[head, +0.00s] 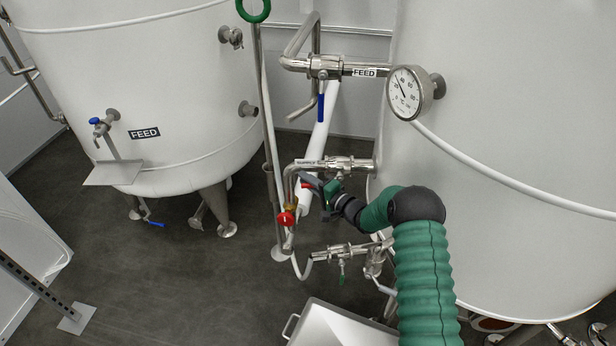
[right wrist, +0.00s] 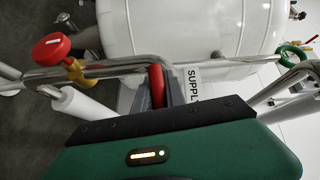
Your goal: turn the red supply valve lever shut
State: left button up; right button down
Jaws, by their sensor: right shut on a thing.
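The supply valve (head: 338,164) sits on a steel pipe at the right tank, with a SUPPLY label (head: 308,162) beside it. Its red lever (right wrist: 157,84) shows in the right wrist view between the grey fingers of my right gripper (right wrist: 154,92). The gripper is shut on the lever, near the pipe. In the head view the right gripper (head: 314,186) is just below the valve, and only a little red shows there. The gripper hides most of the lever. My left gripper is not in view.
A round red knob on a brass fitting (head: 286,218) is just left of and below the gripper. A FEED pipe with a blue lever (head: 321,107) is above. A lower pipe has a green lever (head: 341,273). A dial gauge (head: 409,93) projects from the right tank. Open floor (head: 190,275) lies left.

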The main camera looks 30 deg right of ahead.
jog(key=s+d+f+n+g+h, duration=0.5)
jog(key=d+f+n+g+h, duration=0.3)
jog(key=f+h, duration=0.1)
jog(key=shift+s+d+f, duration=0.2)
jog(key=shift+d+f, duration=0.15)
jog(key=shift+f, duration=0.25)
dwell(0.4)
jog(key=shift+g, duration=0.3)
jog(key=c, duration=1.4)
grip_release()
jog(key=shift+w+d, duration=0.15)
jog(key=shift+r, duration=0.2)
